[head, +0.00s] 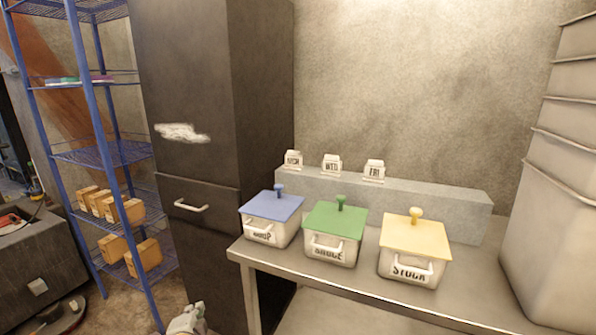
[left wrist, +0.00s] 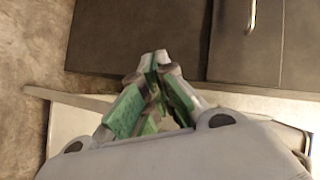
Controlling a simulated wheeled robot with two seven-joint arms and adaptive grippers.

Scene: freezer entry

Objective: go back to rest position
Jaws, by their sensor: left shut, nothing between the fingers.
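My left gripper (head: 187,320) shows at the bottom edge of the head view, in front of the dark cabinet and left of the steel table (head: 390,290). In the left wrist view its fingers (left wrist: 155,75) meet at the tips, shut with nothing between them. My right gripper is not in view. Three lidded containers stand on the table: one with a blue lid (head: 271,206), one with a green lid (head: 336,220) and one with a yellow lid (head: 414,237). All three lids are on.
A tall dark cabinet (head: 190,90) with a handle stands left of the table. A blue wire shelf (head: 100,155) holds several cardboard boxes. A grey ledge (head: 440,208) carries small day labels, MON, WED and FRI. Stacked pale bins (head: 555,200) stand at the right.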

